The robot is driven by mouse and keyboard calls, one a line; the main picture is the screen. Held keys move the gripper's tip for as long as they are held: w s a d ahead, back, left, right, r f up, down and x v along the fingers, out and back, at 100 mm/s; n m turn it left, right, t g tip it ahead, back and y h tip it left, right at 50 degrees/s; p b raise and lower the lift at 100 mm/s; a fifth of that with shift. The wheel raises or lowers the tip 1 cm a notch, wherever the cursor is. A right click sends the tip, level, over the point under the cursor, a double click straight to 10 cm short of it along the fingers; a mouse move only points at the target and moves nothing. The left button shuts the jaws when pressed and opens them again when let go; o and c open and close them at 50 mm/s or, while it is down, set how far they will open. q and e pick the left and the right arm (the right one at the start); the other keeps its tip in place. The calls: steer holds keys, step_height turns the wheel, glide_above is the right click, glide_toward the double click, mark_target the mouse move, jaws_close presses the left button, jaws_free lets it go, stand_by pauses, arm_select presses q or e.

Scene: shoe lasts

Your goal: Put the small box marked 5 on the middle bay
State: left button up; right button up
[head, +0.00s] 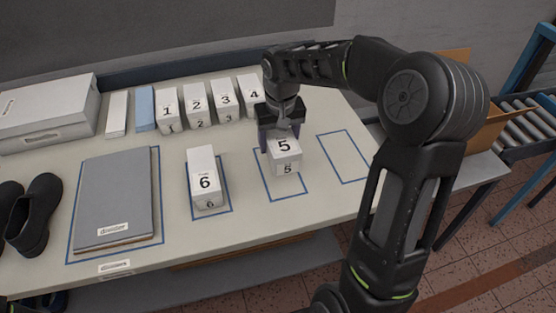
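The small white box marked 5 (285,155) is at the blue outline of the middle bay (284,200), toward its back part. I cannot tell whether it rests on the table or is held just above it. My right gripper (281,134) reaches down from behind with its fingers at the sides of this box and looks shut on it. The gripper hides the back of the box. The box marked 6 (205,182) sits in the left bay (224,208). The right bay (343,158) is empty. My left gripper is not in view.
Boxes marked 1 (167,108), 2 (196,102), 3 (225,99) and 4 (250,92) stand in a back row. A grey folder-like box (113,197), a large white box (47,112) and black boots (38,215) are at left. A roller conveyor (530,122) is at right.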

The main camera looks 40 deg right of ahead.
mark_target(280, 135)
steer(key=shift+f, duration=1.45)
steer(key=shift+f+p, duration=0.35)
steer(key=shift+f, duration=1.5)
steer(key=shift+f, duration=0.15)
steer(key=o, duration=1.6)
steer(key=shift+c, duration=0.2)
steer(key=r, duration=0.4)
steer(key=s+r, duration=0.1)
steer(key=r, duration=0.3)
steer(key=r+b, duration=0.1)
steer(key=r, duration=0.3)
steer(key=shift+s+a+r, duration=0.1)
steer(key=shift+s+a, duration=0.1)
steer(key=shift+a, duration=0.05)
